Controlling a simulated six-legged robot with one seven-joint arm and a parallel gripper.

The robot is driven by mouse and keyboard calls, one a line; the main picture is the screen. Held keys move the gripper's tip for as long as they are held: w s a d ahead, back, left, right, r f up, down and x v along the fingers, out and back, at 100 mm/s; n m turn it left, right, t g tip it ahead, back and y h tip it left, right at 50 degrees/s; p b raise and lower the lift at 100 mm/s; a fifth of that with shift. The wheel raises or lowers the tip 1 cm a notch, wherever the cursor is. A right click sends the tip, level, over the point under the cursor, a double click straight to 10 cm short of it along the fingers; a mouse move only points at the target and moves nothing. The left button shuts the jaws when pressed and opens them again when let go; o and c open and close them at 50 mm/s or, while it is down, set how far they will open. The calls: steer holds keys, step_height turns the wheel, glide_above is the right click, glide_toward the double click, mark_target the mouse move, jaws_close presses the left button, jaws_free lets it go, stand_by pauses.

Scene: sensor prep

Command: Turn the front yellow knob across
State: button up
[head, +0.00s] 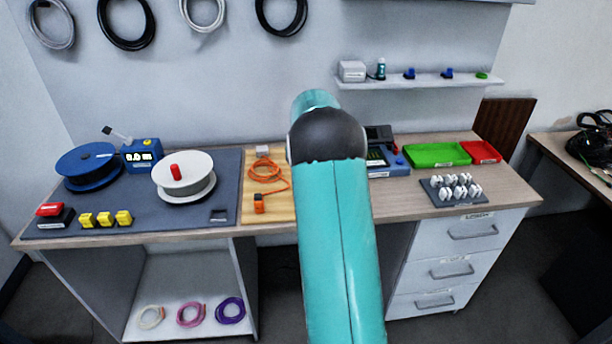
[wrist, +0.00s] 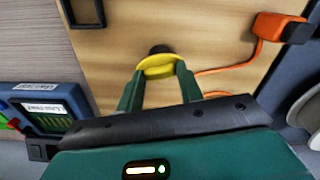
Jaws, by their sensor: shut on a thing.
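A yellow knob (wrist: 159,66) shows in the wrist view, above a light wooden board (wrist: 125,40), with a dark round part just beyond it. Its flat grip lies roughly left to right in that picture, slightly tilted. My gripper (wrist: 159,80) has its two green fingers at either end of the knob, shut on it. In the head view my arm hides the knob and gripper; only the left part of the wooden board (head: 247,215) shows there. I see no other yellow knob.
An orange connector (wrist: 278,27) and its cable lie on the board beside the knob. A blue meter (wrist: 45,108) stands close on the other side. In the head view, reels, a green tray (head: 436,155) and a red tray (head: 482,152) share the bench.

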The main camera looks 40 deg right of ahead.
steer(key=shift+r+m, duration=0.1)
steer(key=shift+m, duration=1.2)
steer(key=o, duration=1)
step_height(320, 180, up, 14)
steer(key=shift+f, duration=0.1)
steer(key=shift+a, duration=0.1)
